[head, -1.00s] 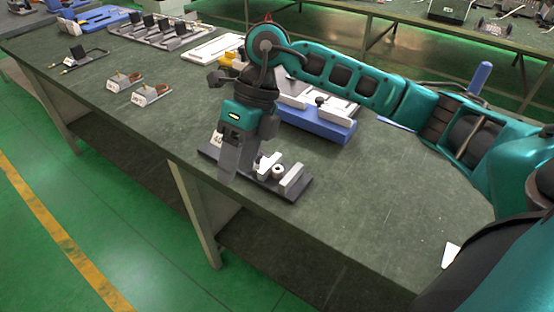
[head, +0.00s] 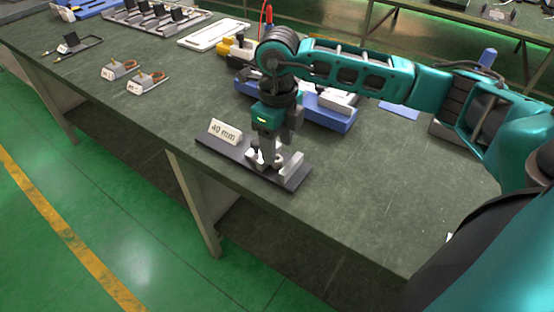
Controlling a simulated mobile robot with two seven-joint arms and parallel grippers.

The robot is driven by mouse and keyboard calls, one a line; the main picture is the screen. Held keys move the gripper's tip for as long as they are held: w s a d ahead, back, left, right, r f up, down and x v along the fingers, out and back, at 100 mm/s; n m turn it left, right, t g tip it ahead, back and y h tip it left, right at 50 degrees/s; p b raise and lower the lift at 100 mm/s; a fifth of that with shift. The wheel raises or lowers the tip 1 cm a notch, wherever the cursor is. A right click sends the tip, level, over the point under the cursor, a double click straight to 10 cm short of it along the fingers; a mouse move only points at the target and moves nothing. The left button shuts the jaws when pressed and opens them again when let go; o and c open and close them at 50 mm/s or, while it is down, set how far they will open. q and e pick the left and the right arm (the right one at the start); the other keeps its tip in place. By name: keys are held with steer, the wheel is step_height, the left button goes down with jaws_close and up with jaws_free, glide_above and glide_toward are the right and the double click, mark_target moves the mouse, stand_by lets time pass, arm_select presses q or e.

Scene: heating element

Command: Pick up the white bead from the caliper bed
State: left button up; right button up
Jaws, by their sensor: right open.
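The caliper bed (head: 228,152) is a dark flat plate near the table's front edge, with a "40 mm" sign (head: 224,131) on its left part and a light grey block (head: 292,166) on its right part. My right gripper (head: 268,163) points straight down over the bed, just left of that block. Its fingers are low at the place of the white bead, which they largely hide; I cannot tell whether they touch it. The right gripper is open. My left gripper is not in view.
A blue fixture (head: 325,115) stands behind the bed, close to my right arm. Two small metal parts with copper-coloured pieces (head: 148,83) lie to the left. The table right of the bed is clear.

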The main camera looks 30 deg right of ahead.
mark_target(279, 155)
step_height(279, 155, down, 4)
steer(key=shift+s+r, duration=0.15)
steer(key=shift+r, duration=0.05)
jaws_close()
stand_by(0.4)
